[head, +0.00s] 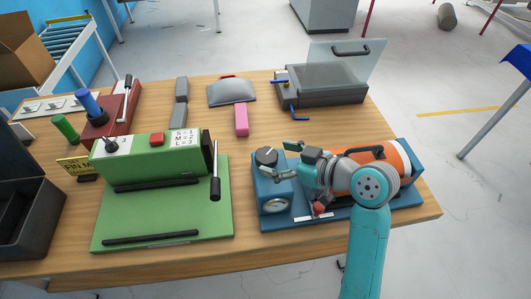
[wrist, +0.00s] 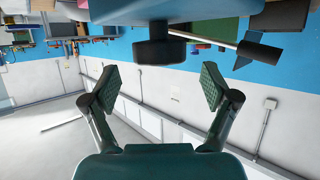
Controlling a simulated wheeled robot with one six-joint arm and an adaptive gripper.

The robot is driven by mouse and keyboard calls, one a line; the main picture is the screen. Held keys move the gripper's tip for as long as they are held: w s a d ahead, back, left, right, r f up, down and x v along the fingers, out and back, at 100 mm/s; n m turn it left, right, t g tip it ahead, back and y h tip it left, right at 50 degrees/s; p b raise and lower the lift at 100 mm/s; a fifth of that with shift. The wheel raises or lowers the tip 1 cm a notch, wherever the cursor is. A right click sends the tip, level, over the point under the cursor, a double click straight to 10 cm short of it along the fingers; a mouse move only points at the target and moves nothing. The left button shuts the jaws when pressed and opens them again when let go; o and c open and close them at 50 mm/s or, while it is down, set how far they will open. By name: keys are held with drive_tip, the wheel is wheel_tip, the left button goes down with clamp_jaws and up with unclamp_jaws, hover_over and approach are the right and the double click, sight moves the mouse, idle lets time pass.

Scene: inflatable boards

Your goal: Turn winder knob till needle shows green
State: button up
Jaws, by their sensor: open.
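The winder is a blue machine (head: 272,190) at the right of the bench, with a black round knob (head: 266,156) on top of its left housing. A round pale gauge (head: 275,206) faces front; its needle and colours are too small to read. My gripper (head: 281,160) is open and reaches in from the right at about knob height. In the wrist view, the knob (wrist: 160,46) shows against the blue housing, ahead of and roughly centred between the two spread fingers of my gripper (wrist: 157,84). No grip on the knob shows.
An orange cylinder (head: 385,162) lies on the winder's right side, partly behind my arm. A green machine (head: 150,160) with a black-handled lever (head: 215,178) stands to the left. A grey box (head: 320,92) with a raised clear lid is behind.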

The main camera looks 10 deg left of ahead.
sight(268, 156)
drive_tip(key=shift+x, duration=2)
drive_tip(key=c, duration=1.2)
